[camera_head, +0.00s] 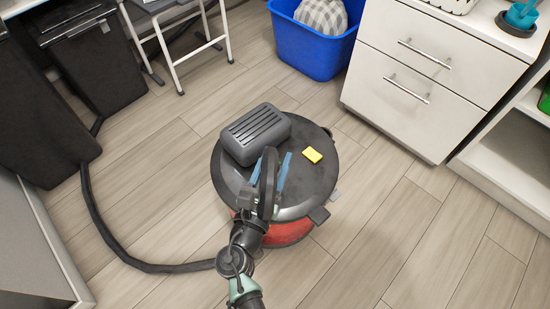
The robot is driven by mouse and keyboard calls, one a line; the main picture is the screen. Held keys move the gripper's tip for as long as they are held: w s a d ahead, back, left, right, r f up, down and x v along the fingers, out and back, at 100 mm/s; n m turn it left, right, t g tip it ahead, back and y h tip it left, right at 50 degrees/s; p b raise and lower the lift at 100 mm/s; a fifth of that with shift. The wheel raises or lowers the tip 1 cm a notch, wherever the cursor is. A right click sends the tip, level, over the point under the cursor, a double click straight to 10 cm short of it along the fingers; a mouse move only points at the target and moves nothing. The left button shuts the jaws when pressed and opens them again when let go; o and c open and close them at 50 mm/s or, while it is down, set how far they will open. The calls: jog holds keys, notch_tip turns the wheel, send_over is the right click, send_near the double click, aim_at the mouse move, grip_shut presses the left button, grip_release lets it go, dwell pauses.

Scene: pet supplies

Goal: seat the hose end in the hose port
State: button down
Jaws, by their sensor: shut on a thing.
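A canister vacuum with a dark round lid (323,177) and a red body (290,232) stands on the floor in the middle of the head view. My gripper (271,168) is over the lid, its blue fingers on either side of a dark curved piece (268,185). It is shut on this piece, which looks like the hose end. The black hose (130,260) runs along the floor from the left and passes behind my wrist. I cannot make out the hose port; my gripper and the dark piece cover part of the lid. Whether the piece touches the lid is unclear.
A grey vented box (256,132) and a yellow piece (312,154) are on the lid. A blue bin (315,52) and white drawers (415,80) stand behind. Dark bins (95,65) are at the left. The floor (400,235) right of the vacuum is clear.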

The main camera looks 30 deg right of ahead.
jog(key=shift+f+b, duration=1.3)
jog(key=shift+f, duration=0.35)
jog(key=shift+c, duration=1.4)
grip_release()
jog(key=p+v, duration=0.5)
jog(key=v, duration=0.8)
